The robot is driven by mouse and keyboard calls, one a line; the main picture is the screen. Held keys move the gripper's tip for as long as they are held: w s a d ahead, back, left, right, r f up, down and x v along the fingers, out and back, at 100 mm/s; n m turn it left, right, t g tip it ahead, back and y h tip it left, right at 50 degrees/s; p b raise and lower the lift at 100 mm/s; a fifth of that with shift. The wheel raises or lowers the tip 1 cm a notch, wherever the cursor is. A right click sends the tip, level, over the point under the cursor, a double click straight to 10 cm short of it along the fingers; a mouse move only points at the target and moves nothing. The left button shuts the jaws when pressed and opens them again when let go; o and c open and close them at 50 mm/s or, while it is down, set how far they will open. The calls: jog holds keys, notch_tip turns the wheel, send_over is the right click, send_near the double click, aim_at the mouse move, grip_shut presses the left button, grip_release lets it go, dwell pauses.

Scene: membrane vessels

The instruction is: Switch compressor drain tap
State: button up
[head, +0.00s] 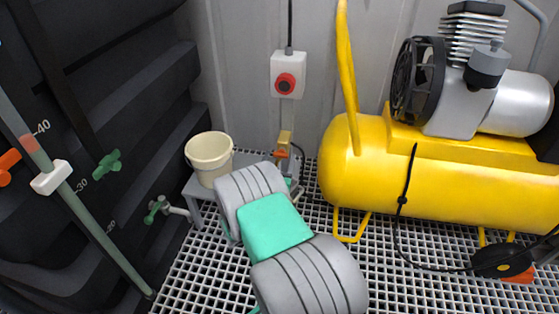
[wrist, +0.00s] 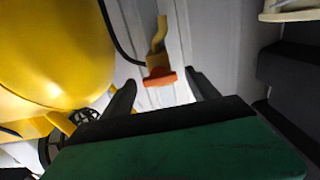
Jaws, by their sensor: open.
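The drain tap is a brass fitting (head: 285,137) with an orange handle (head: 281,153), left of the yellow compressor tank (head: 440,185) in the head view. In the wrist view the brass body (wrist: 156,60) and its orange handle (wrist: 160,77) show ahead, with the handle between the two dark fingertips in the picture. My gripper (wrist: 162,82) is open and empty, and no contact with the handle shows. In the head view my gripper (head: 293,183) is partly hidden by my own arm, just below the tap.
A cream bucket (head: 209,155) stands on a grey stand left of my arm; its rim seems to show at the wrist view's top right. A red-button switch box (head: 287,75) is on the wall above. Black vessels with green taps (head: 108,164) fill the left. Grating floor lies below.

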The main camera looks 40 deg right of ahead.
jog(key=c, duration=1.4)
jog(key=shift+o, duration=0.2)
jog(key=n, duration=0.3)
jog(key=shift+n, duration=0.3)
jog(key=n, duration=0.4)
jog(key=shift+n, duration=0.3)
jog(key=n, duration=0.3)
jog(key=shift+n+p, duration=0.3)
jog(key=shift+p, duration=0.1)
jog(key=shift+n+p, duration=0.45)
jog(key=shift+n, duration=1.55)
